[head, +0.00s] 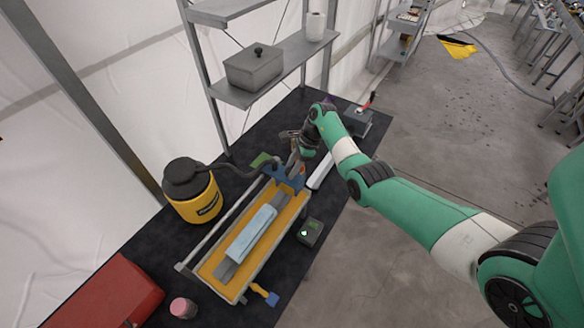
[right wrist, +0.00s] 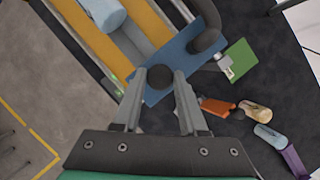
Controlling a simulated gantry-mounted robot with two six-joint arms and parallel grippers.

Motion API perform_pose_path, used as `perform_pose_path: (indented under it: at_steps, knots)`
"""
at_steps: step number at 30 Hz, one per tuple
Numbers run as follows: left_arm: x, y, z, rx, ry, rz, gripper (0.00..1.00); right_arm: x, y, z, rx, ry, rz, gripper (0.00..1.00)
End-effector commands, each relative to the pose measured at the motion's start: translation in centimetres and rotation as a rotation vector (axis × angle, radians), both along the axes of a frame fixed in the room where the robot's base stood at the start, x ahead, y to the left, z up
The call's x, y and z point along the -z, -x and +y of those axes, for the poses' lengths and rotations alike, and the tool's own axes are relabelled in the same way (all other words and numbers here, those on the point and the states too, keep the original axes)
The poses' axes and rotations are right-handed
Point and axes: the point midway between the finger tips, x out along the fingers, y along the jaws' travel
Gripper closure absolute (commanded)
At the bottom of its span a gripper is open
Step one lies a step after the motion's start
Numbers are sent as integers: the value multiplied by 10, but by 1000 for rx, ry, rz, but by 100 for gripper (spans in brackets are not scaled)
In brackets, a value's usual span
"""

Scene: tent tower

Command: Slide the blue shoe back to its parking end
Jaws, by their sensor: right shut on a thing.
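The blue shoe (head: 291,181) sits across the far end of a yellow-bedded rail frame (head: 213,266). In the right wrist view it is a flat blue plate (right wrist: 178,62) with a dark round knob (right wrist: 160,79) and a black hose end on it. My right gripper (head: 295,160) is over the shoe; in the wrist view its fingers (right wrist: 158,88) are shut on the knob. A pale blue block (head: 251,232) lies on a grey strip along the middle of the bed, apart from the shoe. My left gripper is not in view.
A yellow canister (head: 193,192) with a black hose running to the shoe stands left of the frame. A red box (head: 108,296), a pink cylinder (head: 182,308) and a small dark box with a green light (head: 310,232) are near it. Shelves (head: 268,78) rise behind.

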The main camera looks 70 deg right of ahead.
Motion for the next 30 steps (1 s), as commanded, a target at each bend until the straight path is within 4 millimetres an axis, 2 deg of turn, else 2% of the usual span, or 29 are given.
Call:
perform_pose_path:
  at_steps: [2, 3, 7, 15, 19, 23, 30]
  knots:
    - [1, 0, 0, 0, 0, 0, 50, 1, 0, -4, 8, 10, -2, 100]
    - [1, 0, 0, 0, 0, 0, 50, 1, 1, -4, 8, 11, -1, 51]
    - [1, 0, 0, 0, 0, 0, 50, 1, 1, -3, 7, 8, 0, 28]
    - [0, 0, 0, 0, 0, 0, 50, 1, 0, -2, 5, 5, -1, 28]
    - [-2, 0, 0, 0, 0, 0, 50, -8, 3, -4, 5, 5, -2, 28]
    - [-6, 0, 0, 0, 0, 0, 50, -31, 10, -9, 6, 8, -3, 28]
    - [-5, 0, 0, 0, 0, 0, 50, -81, 28, -22, 6, 10, -4, 28]
